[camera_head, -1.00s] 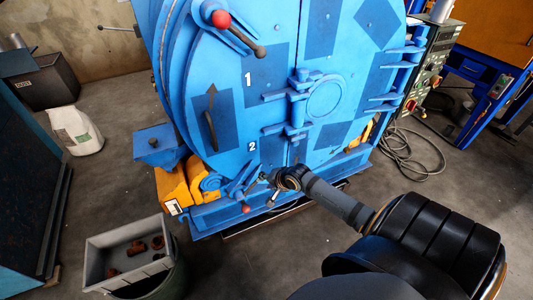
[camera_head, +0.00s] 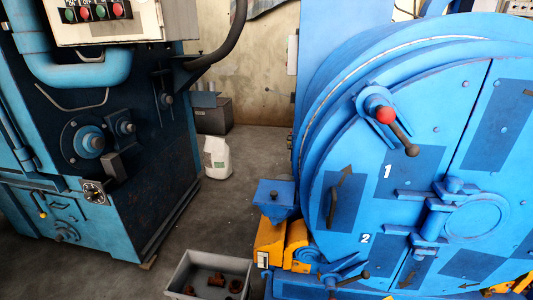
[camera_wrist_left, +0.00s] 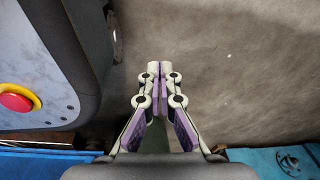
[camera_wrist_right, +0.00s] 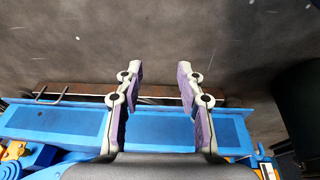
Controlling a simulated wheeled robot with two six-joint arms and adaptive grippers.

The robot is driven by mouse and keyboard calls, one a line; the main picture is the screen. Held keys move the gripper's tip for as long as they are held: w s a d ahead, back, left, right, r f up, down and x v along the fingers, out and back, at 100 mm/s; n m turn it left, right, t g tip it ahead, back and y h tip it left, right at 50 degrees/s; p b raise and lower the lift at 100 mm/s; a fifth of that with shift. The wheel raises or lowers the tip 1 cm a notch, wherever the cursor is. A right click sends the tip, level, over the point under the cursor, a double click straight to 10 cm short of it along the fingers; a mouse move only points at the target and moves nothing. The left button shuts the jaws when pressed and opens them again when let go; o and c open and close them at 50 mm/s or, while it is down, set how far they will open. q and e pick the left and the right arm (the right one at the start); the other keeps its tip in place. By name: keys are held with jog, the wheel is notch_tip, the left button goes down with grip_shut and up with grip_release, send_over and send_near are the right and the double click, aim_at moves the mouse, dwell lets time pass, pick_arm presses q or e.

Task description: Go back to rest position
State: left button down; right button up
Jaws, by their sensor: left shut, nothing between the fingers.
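My left gripper (camera_wrist_left: 159,72) is shut and empty in the left wrist view, its two fingertips meeting over bare grey floor. My right gripper (camera_wrist_right: 158,75) is open and empty in the right wrist view, with a wide gap between the fingers over the floor and a blue beam (camera_wrist_right: 165,128). Neither gripper can be made out clearly in the head view. The blue drum machine (camera_head: 440,150) fills the right of the head view, its doors shut, with a red-knobbed lever (camera_head: 385,116) near the figure 1 and another lever (camera_head: 331,282) low down.
A teal control machine (camera_head: 120,160) stands at the left. A grey bin (camera_head: 180,277) with several brown parts sits at bottom centre. A white sack (camera_head: 217,157) stands behind on the floor. A rounded grey body with a red button (camera_wrist_left: 15,98) is close left of my left gripper.

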jog(key=s+a+f+n+g+p, duration=0.1)
jog(key=s+a+f+n, duration=0.2)
jog(key=s+a, duration=0.5)
jog(key=s+d+r+p, duration=0.1)
jog(key=s+r+p, duration=0.1)
jog(key=r+p, duration=0.4)
jog(key=s+d+r+p, duration=0.1)
jog(key=s+r+p, duration=0.1)
jog(key=r+p, duration=0.5)
jog(key=shift+s+y+p, duration=0.3)
jog(key=shift+s+p, duration=0.05)
jog(key=shift+p, duration=0.25)
jog(key=shift+d+f, duration=0.1)
jog(key=shift+f, duration=0.05)
